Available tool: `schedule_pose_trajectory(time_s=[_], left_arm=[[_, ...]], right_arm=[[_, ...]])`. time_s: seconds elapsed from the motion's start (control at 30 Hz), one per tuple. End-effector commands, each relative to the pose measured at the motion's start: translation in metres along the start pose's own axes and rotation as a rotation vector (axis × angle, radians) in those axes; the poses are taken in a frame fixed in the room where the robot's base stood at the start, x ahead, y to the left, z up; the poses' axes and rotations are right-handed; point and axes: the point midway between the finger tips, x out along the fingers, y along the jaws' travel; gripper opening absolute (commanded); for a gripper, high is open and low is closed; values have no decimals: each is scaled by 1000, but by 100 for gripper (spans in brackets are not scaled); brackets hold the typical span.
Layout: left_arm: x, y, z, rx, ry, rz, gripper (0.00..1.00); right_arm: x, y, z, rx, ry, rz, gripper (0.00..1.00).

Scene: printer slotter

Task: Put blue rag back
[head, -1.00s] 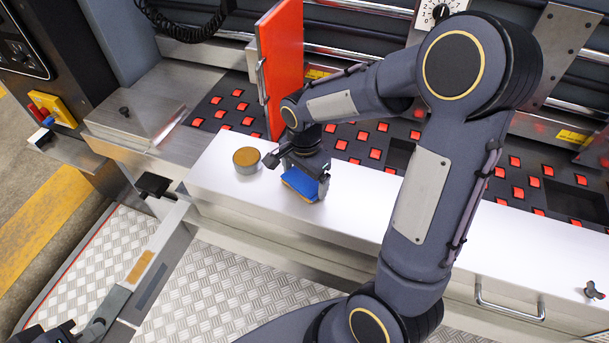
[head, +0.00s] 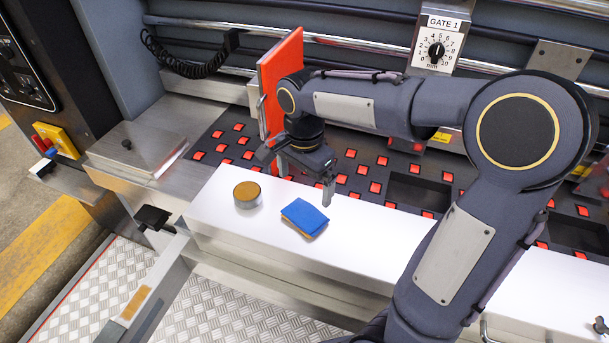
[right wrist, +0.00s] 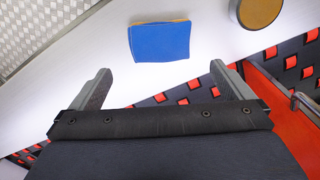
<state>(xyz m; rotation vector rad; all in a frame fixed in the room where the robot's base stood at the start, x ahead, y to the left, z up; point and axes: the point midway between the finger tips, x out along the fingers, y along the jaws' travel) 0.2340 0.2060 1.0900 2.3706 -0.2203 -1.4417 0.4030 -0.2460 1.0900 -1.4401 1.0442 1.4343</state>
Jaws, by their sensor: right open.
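The blue rag (head: 304,217), with an orange-brown underside, lies on the white shelf (head: 350,247) to the right of a round tin. In the right wrist view the rag (right wrist: 160,42) lies beyond my open fingers, with a clear gap. My right gripper (head: 303,184) is open and empty, above and behind the rag towards the machine; it also shows in the right wrist view (right wrist: 163,88). My left gripper is not in view.
The round tin with a brown top (head: 247,194) stands just left of the rag. An upright red panel (head: 283,75) stands behind, close to my right gripper. A metal lidded box (head: 136,148) is at the left.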

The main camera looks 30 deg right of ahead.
Motion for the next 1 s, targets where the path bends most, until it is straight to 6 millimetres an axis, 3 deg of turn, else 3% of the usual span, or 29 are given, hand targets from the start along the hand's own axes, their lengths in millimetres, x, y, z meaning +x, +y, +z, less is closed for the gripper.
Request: schedule_pose_trajectory(time_s=[0.13, 0.23, 0.43, 0.63, 0.8, 1.0], left_arm=[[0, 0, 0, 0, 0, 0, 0], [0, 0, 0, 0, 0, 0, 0], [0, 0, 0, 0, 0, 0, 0], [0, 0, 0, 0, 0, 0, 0], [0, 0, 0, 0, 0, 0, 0], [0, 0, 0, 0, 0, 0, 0]], right_arm=[[-13, 2, 0, -8, -3, -5, 100], [-20, 16, 3, -75, -25, -42, 100], [-26, 79, 30, -454, -68, -262, 100], [-14, 129, 68, -846, 41, -498, 100], [-3, 146, 86, -1028, 144, -590, 100], [0, 149, 90, -1074, 173, -606, 100]])
